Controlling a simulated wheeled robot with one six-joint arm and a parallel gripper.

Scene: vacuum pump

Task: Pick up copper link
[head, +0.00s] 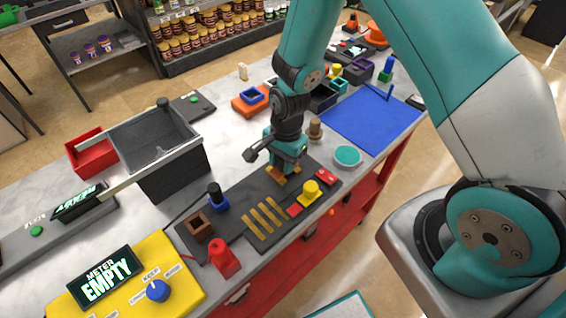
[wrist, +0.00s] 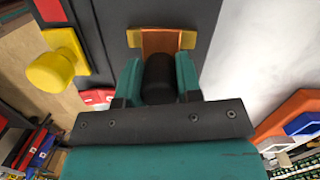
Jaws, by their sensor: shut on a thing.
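The copper link (wrist: 160,42) shows in the wrist view as an orange-brown piece just beyond the fingertips. Yellow brass pieces (wrist: 188,40) show at its two sides. My gripper (wrist: 159,78) has its teal fingers on either side of a black round part, which hides some of the link. In the head view my gripper (head: 284,164) points down low over the dark panel, and the copper link (head: 278,179) partly shows under it. My gripper is shut on the link. I cannot tell whether the link still touches the panel.
A blue mat (head: 372,119) lies behind right.

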